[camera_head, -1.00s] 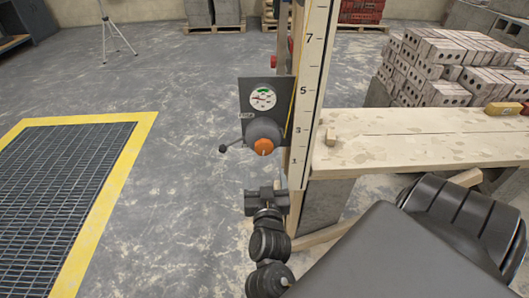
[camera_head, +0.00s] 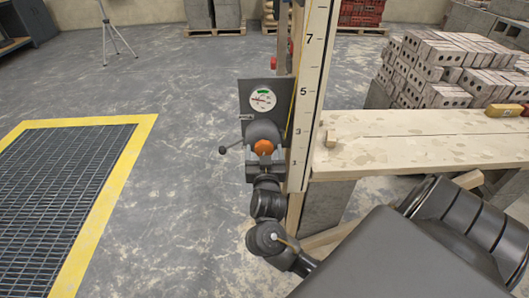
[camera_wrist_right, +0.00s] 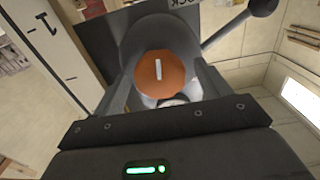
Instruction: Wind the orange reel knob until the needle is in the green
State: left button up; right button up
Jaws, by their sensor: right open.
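The orange reel knob (camera_head: 263,147) sits on a round grey housing below a dial gauge (camera_head: 263,100) on a dark plate. The gauge has a white face with a green band at its top. Its needle appears to point left, outside the green. My right gripper (camera_head: 264,164) is at the knob from below and in front. In the right wrist view, the knob (camera_wrist_right: 160,75), with a white line mark, lies between the open fingers (camera_wrist_right: 162,90). Contact cannot be told. My left gripper is not in view.
A side lever with a ball end (camera_head: 223,150) sticks out left of the housing. A numbered white staff (camera_head: 309,95) stands close on the right. A plank bench (camera_head: 420,138) is further right. The floor on the left is open, with a yellow-edged grate (camera_head: 75,125).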

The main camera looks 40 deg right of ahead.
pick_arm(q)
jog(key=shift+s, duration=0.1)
pick_arm(e)
jog(key=c, duration=1)
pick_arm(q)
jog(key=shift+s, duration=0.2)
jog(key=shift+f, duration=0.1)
pick_arm(e)
jog(key=shift+f+m, duration=0.1)
jog(key=shift+m, duration=0.7)
jog(key=m, duration=0.3)
jog(key=shift+b, duration=0.3)
jog(key=shift+m, duration=0.7)
jog(key=m+b, duration=0.1)
jog(key=m, duration=0.1)
jog(key=shift+m, duration=0.3)
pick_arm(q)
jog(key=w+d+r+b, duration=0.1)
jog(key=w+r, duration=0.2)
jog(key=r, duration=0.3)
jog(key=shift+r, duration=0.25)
pick_arm(e)
jog(key=shift+m, duration=1.6)
